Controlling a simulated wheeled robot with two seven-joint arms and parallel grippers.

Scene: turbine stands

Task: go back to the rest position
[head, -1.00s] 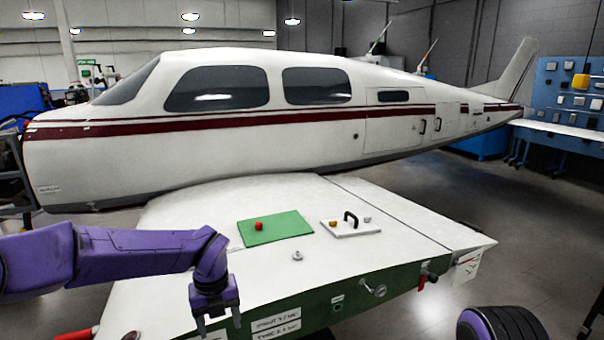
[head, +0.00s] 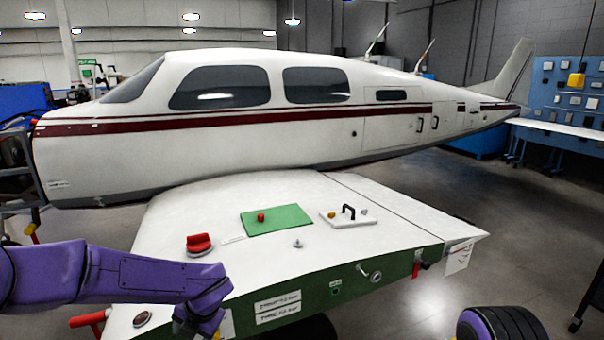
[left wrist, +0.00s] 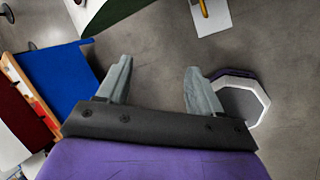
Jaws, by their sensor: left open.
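My left gripper (head: 197,322) hangs low at the bottom left of the head view, in front of the near edge of the white wing-shaped stand (head: 280,270). In the left wrist view its two grey fingers (left wrist: 157,88) are spread apart with only floor between them. It is open and empty. My right gripper is in neither view.
On the stand are a red knob (head: 200,244), a green mat (head: 277,222) with a red piece (head: 261,217), and a white plate (head: 340,221) with a black handle. A red lever (head: 416,268) juts from its green front. A white aircraft (head: 250,130) stands behind.

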